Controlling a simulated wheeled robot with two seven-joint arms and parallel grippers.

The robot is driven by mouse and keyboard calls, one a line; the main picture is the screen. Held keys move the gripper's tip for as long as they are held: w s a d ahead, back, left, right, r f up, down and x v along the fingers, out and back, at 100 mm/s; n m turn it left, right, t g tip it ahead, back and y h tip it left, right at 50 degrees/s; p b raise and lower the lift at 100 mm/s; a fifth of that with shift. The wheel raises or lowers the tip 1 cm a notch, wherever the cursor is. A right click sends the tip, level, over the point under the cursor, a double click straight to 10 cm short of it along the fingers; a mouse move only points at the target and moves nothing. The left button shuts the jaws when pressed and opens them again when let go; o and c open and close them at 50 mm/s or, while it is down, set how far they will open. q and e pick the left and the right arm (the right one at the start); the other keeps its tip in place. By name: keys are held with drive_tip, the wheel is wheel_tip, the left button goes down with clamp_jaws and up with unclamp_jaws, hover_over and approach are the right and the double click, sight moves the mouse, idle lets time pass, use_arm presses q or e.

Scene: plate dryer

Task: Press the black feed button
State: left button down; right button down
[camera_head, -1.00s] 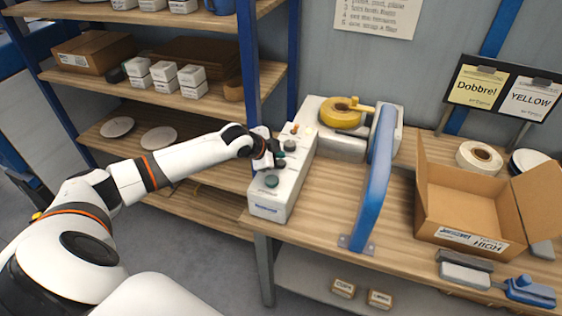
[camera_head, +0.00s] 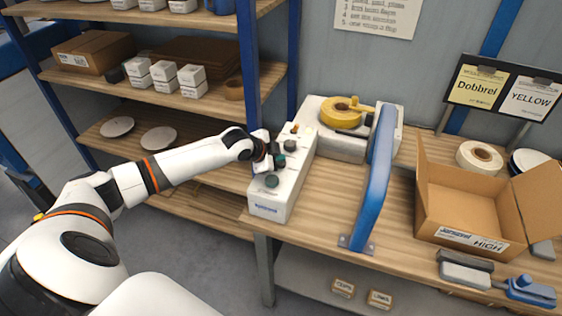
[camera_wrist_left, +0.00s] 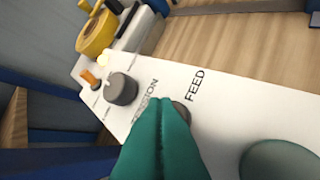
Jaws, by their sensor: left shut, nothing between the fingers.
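The white control box (camera_head: 280,192) stands at the left end of the wooden table. In the left wrist view the black feed button (camera_wrist_left: 182,112) shows only as a dark edge beside the FEED label (camera_wrist_left: 196,86); my fingers cover the rest. My left gripper (camera_head: 279,161) is over the middle of the box, and its teal fingers (camera_wrist_left: 160,135) are shut together and empty. The fingertips overlap the button in the picture; whether they touch it I cannot tell. My right gripper is not in view.
A dark tension knob (camera_wrist_left: 121,88) sits beside the fingers, and a large green button (camera_wrist_left: 282,160) lies on the other side. An orange switch (camera_wrist_left: 91,78) is farther up the panel. A blue arched guard (camera_head: 378,180) and an open carton (camera_head: 465,208) stand to the right.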

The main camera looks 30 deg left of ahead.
use_arm(q)
drive_tip(key=shift+f, duration=0.45)
drive_tip(key=shift+r, duration=0.1)
idle(0.4)
drive_tip(key=shift+r+p, duration=0.85)
drive_tip(key=shift+r, duration=0.1)
wheel_tip(320, 180, up, 5)
drive_tip(key=p, duration=0.5)
drive_tip(key=shift+r, duration=0.1)
idle(0.4)
